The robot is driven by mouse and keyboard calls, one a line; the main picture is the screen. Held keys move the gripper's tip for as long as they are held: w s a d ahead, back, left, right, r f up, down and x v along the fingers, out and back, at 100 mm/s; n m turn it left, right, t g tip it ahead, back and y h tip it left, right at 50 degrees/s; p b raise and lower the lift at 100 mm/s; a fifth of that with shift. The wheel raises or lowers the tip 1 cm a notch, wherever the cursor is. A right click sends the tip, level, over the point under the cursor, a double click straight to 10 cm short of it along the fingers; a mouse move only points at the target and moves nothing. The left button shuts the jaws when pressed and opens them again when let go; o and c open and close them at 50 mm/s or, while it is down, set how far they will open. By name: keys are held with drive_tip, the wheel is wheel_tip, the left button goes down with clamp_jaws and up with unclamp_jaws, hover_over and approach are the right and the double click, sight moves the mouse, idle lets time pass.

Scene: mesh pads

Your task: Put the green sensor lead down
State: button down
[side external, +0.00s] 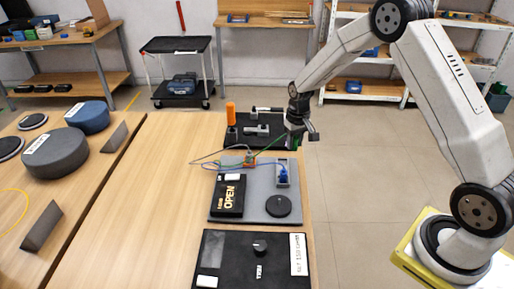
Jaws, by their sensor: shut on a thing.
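The green sensor lead (268,146) runs from a small orange part (249,161) on the grey plate (223,182) up and right to my gripper. My gripper (295,143) is above the right side of the rear black mat (280,143), close to the table's right edge. It is shut on the green lead's end. The jaws hide most of that end, and a little green shows at them. Whether the held end touches anything below is too small to tell.
Blue and grey leads curve left from the orange part. The plate bears a black box marked OPEN (229,196), a black disc (278,206) and a grey holder with a blue part (283,175). An orange-handled tool (231,112) stands behind. The table's left side is clear.

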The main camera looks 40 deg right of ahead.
hover_over(282, 164)
drive_tip(key=shift+s+f, duration=0.25)
drive_tip(key=shift+f, duration=1.1)
drive_tip(key=shift+s+f, duration=0.2)
drive_tip(key=shift+f, duration=1.1)
drive_tip(key=shift+f, duration=0.1)
drive_tip(key=shift+w+f, duration=0.3)
drive_tip(key=shift+f, duration=1.45)
drive_tip(key=shift+f, duration=0.6)
drive_tip(key=shift+c, duration=2)
unclamp_jaws()
drive_tip(key=shift+r, duration=0.15)
